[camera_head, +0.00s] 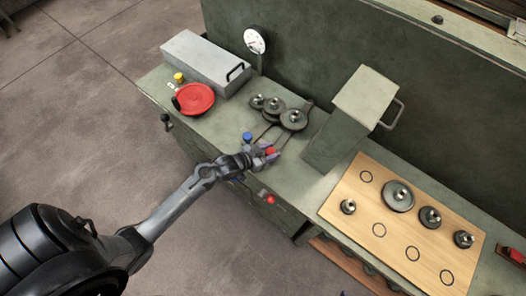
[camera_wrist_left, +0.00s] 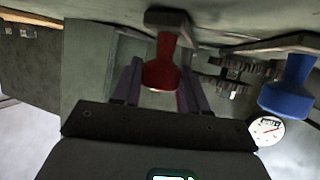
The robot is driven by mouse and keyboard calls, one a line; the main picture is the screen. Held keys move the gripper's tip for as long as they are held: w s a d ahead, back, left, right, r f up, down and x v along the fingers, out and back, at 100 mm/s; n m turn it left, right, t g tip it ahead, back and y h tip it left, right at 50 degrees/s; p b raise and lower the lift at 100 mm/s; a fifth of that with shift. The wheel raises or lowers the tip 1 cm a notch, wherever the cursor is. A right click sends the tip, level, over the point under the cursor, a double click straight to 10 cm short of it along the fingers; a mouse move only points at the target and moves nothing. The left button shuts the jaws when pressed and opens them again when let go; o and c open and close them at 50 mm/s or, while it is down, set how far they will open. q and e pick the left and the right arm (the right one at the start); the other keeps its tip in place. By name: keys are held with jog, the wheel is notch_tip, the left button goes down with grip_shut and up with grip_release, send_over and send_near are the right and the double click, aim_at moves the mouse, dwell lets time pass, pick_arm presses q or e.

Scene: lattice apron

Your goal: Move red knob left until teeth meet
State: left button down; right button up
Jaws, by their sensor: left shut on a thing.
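The red knob (camera_head: 270,152) stands by the front part of the green bench, with my left gripper (camera_head: 267,153) around it. In the left wrist view the red knob (camera_wrist_left: 163,62) is between the two fingers, and the gripper is shut on it. A blue knob (camera_head: 247,136) stands to its left; it also shows in the left wrist view (camera_wrist_left: 287,85). Behind the knobs are dark toothed gears: a left one (camera_head: 257,101), a middle one (camera_head: 274,105) and a larger right one (camera_head: 294,118). Whether the teeth touch is too small to tell. My right gripper is not in view.
A grey box (camera_head: 205,62), a red disc (camera_head: 196,98) and a dial gauge (camera_head: 255,40) are at the left. A green housing (camera_head: 350,110) stands right of the gears. A wooden board (camera_head: 395,185) with several gears lies further right.

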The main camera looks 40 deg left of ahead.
pick_arm(q)
jog(key=shift+a, duration=0.15)
jog(key=c, duration=0.7)
grip_release()
jog(key=shift+w, duration=0.1)
jog(key=shift+o, duration=0.2)
jog(key=p+v, duration=0.1)
jog(key=v, duration=0.9)
jog(key=shift+s, duration=0.4)
